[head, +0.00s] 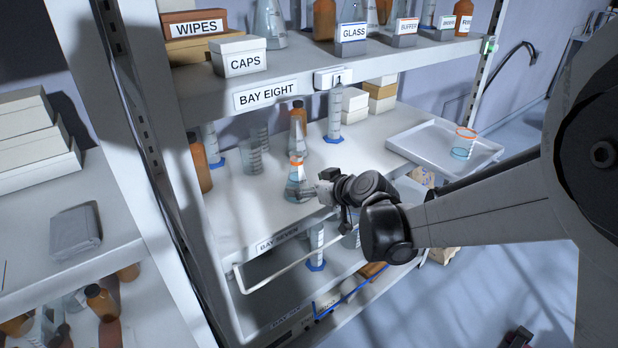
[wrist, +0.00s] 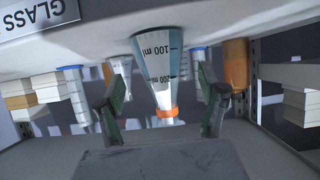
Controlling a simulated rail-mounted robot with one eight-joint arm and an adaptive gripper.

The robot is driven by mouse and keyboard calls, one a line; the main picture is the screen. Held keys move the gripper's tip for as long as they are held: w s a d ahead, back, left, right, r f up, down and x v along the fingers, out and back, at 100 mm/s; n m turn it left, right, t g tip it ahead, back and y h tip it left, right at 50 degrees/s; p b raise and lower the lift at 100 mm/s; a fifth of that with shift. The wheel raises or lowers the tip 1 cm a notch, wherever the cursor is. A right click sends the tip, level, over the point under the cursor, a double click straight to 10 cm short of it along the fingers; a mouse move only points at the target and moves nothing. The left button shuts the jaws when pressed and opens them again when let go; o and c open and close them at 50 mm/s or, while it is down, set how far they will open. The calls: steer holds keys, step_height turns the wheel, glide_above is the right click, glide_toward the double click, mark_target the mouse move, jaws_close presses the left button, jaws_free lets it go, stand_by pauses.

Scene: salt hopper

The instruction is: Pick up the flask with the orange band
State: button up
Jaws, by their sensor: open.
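The flask with the orange band (head: 297,184) is a clear conical flask with blue liquid, standing upright on the Bay Seven shelf. My gripper (head: 307,190) is beside it at the shelf's front and partly overlaps it in the head view. In the wrist view, which is upside down, the flask (wrist: 157,60) shows its volume marks and the orange band round its neck. My gripper's two fingers (wrist: 162,100) are open, one to each side of the flask. A clear gap shows on both sides of the neck, and nothing is held.
A beaker (head: 252,157), a stoppered flask (head: 298,122), an amber bottle (head: 200,165) and cylinders stand close behind and left. A tray (head: 440,147) on the right holds an orange-rimmed beaker (head: 463,145). The upper shelf (head: 300,66) overhangs; a white rail (head: 285,262) runs below in front.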

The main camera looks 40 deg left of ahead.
mark_target(303, 179)
steer(key=a, duration=0.2)
steer(key=w+a, duration=0.1)
steer(key=a, duration=0.1)
steer(key=shift+w+f, duration=0.1)
steer(key=shift+f, duration=0.25)
steer(key=shift+w+a+f, duration=0.15)
steer(key=shift+a+f, duration=0.1)
steer(key=shift+a, duration=0.2)
steer(key=c, duration=1.5)
steer(key=shift+r, duration=0.15)
